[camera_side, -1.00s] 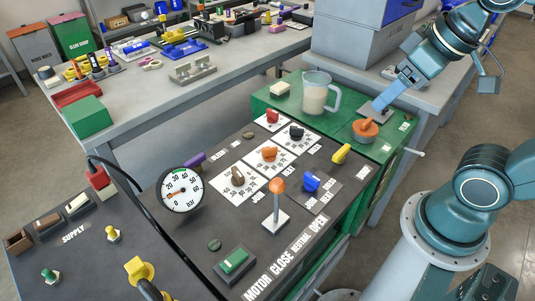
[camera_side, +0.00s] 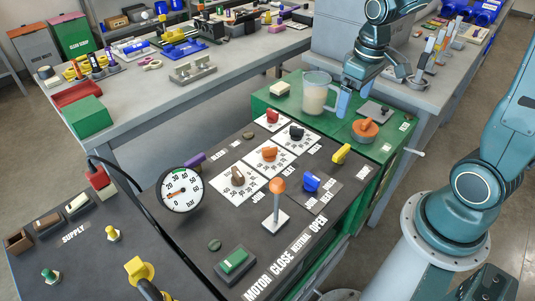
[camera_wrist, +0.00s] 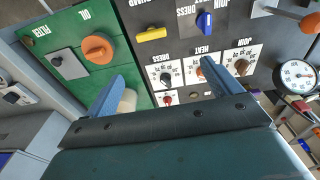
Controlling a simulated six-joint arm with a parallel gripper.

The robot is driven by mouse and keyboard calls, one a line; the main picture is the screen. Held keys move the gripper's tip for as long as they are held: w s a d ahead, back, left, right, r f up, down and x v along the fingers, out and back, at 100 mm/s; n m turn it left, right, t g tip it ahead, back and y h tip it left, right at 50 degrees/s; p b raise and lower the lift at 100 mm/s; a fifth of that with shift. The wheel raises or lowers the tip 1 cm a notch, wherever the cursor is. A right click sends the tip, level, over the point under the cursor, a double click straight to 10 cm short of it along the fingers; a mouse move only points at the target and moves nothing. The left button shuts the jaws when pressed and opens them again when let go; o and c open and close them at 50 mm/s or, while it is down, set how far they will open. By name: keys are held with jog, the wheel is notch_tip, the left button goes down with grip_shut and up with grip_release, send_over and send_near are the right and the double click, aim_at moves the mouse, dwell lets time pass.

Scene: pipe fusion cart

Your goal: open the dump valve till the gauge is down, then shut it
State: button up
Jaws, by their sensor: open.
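The round white pressure gauge (camera_side: 180,190) stands at the left of the dark panel, with a reddish needle pointing left; it also shows at the right of the wrist view (camera_wrist: 297,74). Its exact reading is too small to tell. A red knob (camera_side: 272,117) on a small white plate sits at the panel's far end, and also shows in the wrist view (camera_wrist: 167,99). My gripper (camera_side: 343,103) is open and empty, above the green bench beside the jug. In the wrist view its blue fingers (camera_wrist: 162,75) are spread wide, hiding part of the panel.
The jug (camera_side: 316,92) stands very near my finger. An orange knob (camera_side: 365,129) sits on the green top (camera_side: 290,108). Black, orange, brown and blue knobs, a yellow handle (camera_side: 341,154) and an upright orange-tipped lever (camera_side: 277,187) crowd the panel.

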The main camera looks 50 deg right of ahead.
jog(key=g, duration=0.1)
send_over(342, 150)
notch_tip(342, 150, down, 4)
jog(key=shift+f, duration=0.15)
jog(key=shift+f, duration=6.85)
jog(key=shift+c, duration=0.4)
jog(key=c, duration=0.9)
